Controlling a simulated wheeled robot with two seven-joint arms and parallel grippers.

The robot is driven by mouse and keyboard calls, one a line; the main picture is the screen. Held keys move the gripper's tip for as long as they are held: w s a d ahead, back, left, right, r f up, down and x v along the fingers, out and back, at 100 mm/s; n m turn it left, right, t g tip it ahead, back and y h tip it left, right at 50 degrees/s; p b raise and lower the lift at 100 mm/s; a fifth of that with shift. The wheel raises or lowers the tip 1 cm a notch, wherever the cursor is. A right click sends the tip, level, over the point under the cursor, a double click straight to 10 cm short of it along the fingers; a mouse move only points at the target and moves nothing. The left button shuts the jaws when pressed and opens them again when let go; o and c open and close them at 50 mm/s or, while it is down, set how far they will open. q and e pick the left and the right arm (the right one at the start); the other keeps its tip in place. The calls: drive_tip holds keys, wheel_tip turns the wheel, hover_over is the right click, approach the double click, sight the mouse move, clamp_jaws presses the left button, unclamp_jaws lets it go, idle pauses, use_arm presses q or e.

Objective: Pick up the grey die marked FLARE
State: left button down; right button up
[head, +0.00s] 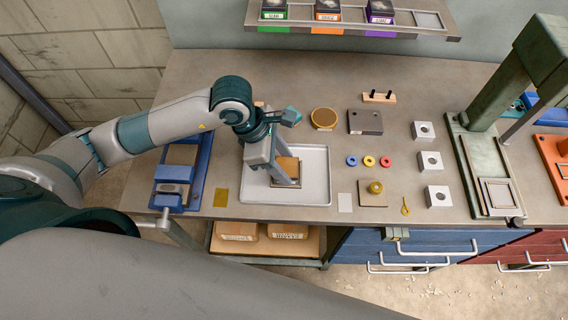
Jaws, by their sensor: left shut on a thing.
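My left gripper (282,176) reaches down over a pale grey tray (318,190). It is shut on what looks like a brown square plate (289,166) in the tray; the fingers hide part of it, and I cannot tell whether it is lifted. Three dark dies stand on the back shelf with small labels: one over a green strip (274,9), one over orange (327,10), one over purple (380,11). I cannot read FLARE on any of them. My right gripper is out of view.
A green press (484,165) stands at the right. A blue vise (200,172) is left of the tray. The back left bench is clear.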

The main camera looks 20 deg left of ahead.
sight(293, 166)
use_arm(q)
drive_tip(key=shift+r+b, duration=0.4)
drive_tip(key=shift+r, duration=0.25)
wheel_tip(293, 166, up, 2)
drive_tip(key=shift+r+b, duration=0.1)
drive_tip(key=shift+b, duration=0.45)
drive_tip(key=s+d+r+b, duration=0.2)
drive_tip(key=s+d+r, duration=0.3)
drive_tip(key=d, duration=0.5)
drive_tip(key=shift+s+r, duration=0.35)
drive_tip(key=shift+r, duration=0.7)
